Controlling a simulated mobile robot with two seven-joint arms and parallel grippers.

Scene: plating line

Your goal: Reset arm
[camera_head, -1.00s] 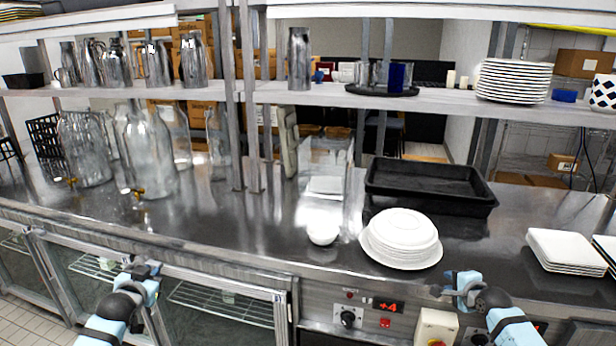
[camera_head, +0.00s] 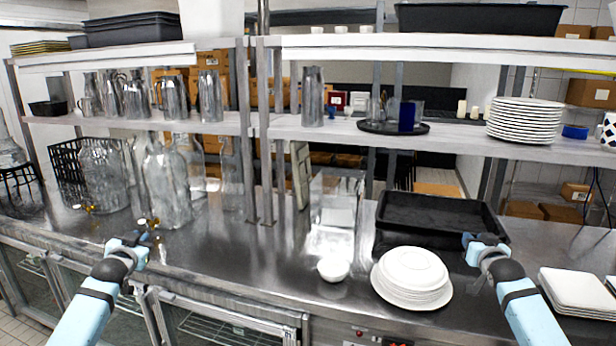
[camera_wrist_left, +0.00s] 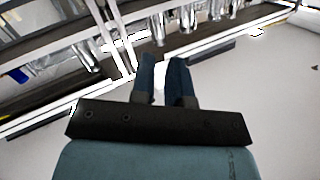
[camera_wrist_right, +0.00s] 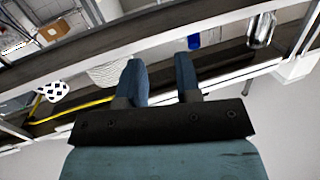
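My left gripper (camera_head: 143,238) is raised in front of the steel counter, at the left of the head view. In the left wrist view its two dark fingers (camera_wrist_left: 162,75) stand a small gap apart with nothing between them. My right gripper (camera_head: 472,240) is raised at the right, in front of the black tray. In the right wrist view its fingers (camera_wrist_right: 160,75) are wide apart and empty. Both arms reach forward from the bottom of the head view.
The counter (camera_head: 260,255) holds glass dispensers (camera_head: 167,185), a white bowl (camera_head: 333,270), stacked round plates (camera_head: 412,278), a black tray (camera_head: 440,217) and square plates (camera_head: 580,292). Above, a shelf (camera_head: 460,134) carries metal pitchers, a plate stack (camera_head: 525,120) and a round tray.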

